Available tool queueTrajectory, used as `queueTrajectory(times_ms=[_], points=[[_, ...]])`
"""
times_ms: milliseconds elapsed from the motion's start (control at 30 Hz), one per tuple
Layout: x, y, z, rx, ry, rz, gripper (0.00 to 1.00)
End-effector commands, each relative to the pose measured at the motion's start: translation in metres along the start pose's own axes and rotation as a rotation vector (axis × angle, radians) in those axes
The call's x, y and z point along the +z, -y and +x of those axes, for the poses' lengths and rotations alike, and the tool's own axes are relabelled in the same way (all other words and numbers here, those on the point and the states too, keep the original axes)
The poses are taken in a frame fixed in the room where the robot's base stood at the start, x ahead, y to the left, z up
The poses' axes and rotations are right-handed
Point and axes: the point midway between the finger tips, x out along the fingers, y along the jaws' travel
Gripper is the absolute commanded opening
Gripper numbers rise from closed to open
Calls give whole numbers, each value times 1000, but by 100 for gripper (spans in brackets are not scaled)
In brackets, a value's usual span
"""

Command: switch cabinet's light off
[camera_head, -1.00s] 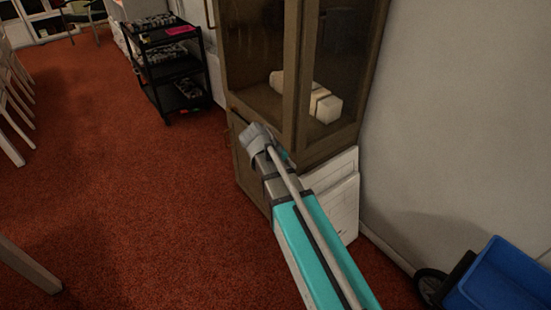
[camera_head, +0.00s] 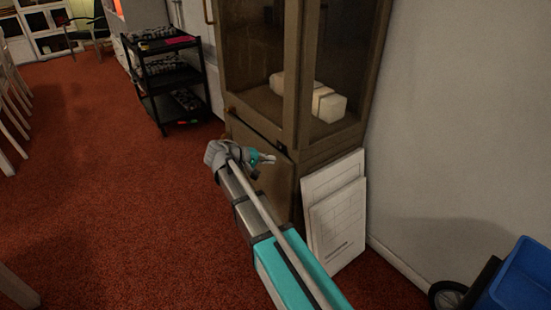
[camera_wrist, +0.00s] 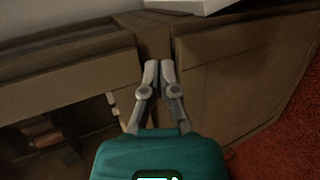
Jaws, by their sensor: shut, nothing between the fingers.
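The brown wooden cabinet (camera_head: 262,100) stands against the wall in the head view, with glass upper doors and a solid lower part. A pale wrapped block (camera_head: 328,105) lies inside behind the glass. My gripper (camera_head: 270,159) is in front of the lower part, pointing right. In the wrist view my gripper (camera_wrist: 159,68) is shut with its fingertips together and empty. Brown cabinet wood (camera_wrist: 215,75) lies beyond the fingertips; I cannot tell whether they touch it. I cannot make out a light switch for certain. A small orange spot (camera_head: 228,108) shows at the cabinet's left edge.
White boards (camera_head: 335,210) lean by the cabinet's right side. A blue bin with a wheel (camera_head: 517,278) stands at the lower right. A black shelf cart (camera_head: 170,80) stands left of the cabinet. The red carpet (camera_head: 110,190) to the left is largely open.

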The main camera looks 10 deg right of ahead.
Motion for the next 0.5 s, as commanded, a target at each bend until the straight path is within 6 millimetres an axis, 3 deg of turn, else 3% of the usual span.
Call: queueTrajectory(times_ms=[33,500], points=[[-8,11,0,25,-6,-2,0],[-56,46,-27,261,-56,-2,0]])
